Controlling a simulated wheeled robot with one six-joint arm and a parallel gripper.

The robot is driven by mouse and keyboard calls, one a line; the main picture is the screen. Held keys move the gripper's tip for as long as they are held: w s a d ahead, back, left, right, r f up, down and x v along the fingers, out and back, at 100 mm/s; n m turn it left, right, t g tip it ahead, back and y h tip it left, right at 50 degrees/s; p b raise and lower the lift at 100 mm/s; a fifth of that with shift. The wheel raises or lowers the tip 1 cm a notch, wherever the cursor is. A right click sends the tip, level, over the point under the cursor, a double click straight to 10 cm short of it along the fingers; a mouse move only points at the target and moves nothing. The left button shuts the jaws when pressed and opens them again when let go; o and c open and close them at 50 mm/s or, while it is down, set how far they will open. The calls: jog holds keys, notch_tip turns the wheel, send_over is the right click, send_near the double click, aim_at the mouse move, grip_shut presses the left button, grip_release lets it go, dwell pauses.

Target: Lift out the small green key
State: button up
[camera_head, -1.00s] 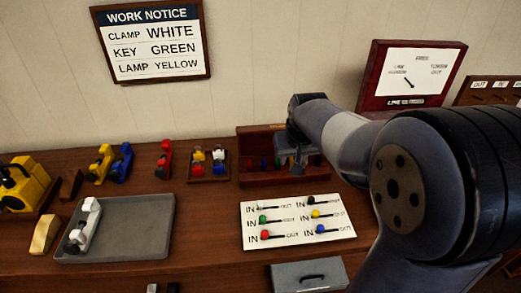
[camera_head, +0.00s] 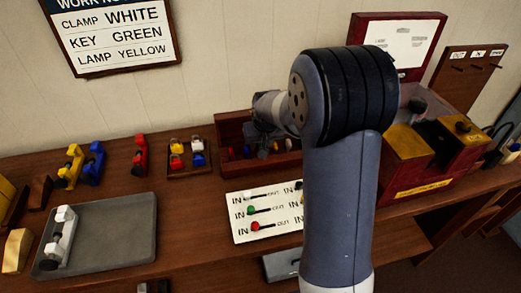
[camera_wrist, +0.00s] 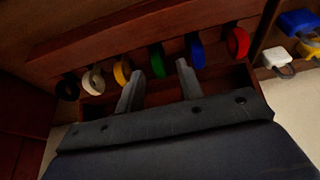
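The green key (camera_wrist: 157,60) shows in the wrist view as a green ring in a row of coloured rings on a dark red wooden box (camera_wrist: 150,25). My gripper (camera_wrist: 160,75) is open, with one finger on each side of the green ring and a gap visible on both sides. I cannot tell how deep the fingers reach. In the head view the box (camera_head: 231,128) stands against the wall, and my arm hides the gripper and most of the keys.
A blue ring (camera_wrist: 197,50) sits close right of my right finger, and a yellow ring (camera_wrist: 122,71) left of the other. A white lever board (camera_head: 240,222) lies before the box. Padlocks (camera_head: 190,153) stand left of it. A grey tray (camera_head: 130,240) is at left.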

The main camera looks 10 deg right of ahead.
jog(key=shift+x, duration=1.25)
grip_shut()
